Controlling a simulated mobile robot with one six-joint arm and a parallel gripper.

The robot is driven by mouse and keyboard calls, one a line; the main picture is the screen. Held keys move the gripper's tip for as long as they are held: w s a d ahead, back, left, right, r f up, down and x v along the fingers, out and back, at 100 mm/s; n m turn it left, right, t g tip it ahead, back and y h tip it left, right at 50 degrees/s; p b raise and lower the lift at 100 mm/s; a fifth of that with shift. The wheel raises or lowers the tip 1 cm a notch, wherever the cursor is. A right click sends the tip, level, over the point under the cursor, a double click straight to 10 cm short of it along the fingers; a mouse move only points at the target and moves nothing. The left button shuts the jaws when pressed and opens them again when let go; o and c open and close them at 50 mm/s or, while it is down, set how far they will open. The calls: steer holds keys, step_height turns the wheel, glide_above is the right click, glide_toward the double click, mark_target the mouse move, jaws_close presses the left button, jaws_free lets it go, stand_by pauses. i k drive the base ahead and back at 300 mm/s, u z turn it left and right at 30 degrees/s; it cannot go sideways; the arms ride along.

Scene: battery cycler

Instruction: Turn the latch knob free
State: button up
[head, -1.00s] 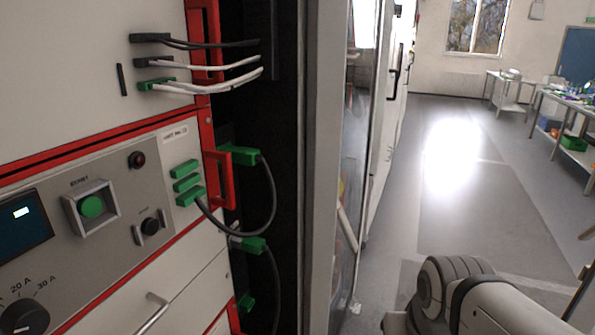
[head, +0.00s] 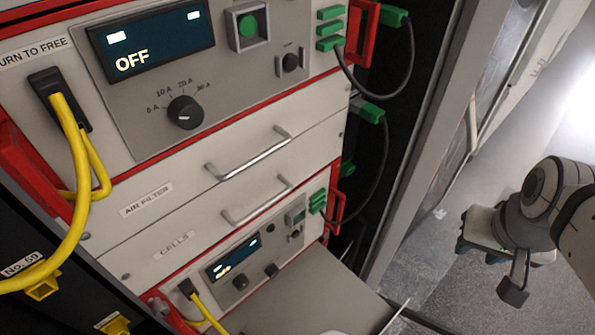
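On the upper unit of the rack in the head view, a black connector (head: 58,97) with thick yellow cables is plugged in under a "TURN TO FREE" label (head: 34,52). I cannot make out a separate latch knob there. To its right is a round black knob (head: 185,112) on a 0 A to 30 A dial, below a display (head: 151,41) reading "OFF". My arm is at the right edge, well away from the rack. My gripper (head: 490,262) seems to be at its end, and I cannot tell if it is open. It touches none of these things.
Red handles (head: 22,160) flank the upper unit. Drawer handles (head: 248,153) stick out below it, above a lower unit with its own display (head: 232,258). A grey shelf (head: 330,290) juts out at the bottom. Bare floor (head: 425,255) lies between the rack and my arm.

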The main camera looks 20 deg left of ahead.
mark_target(160, 309)
steer(key=u, duration=1.45)
steer(key=k, duration=0.65)
steer(key=u, duration=0.15)
steer(key=i, duration=0.5)
steer(key=u, duration=0.05)
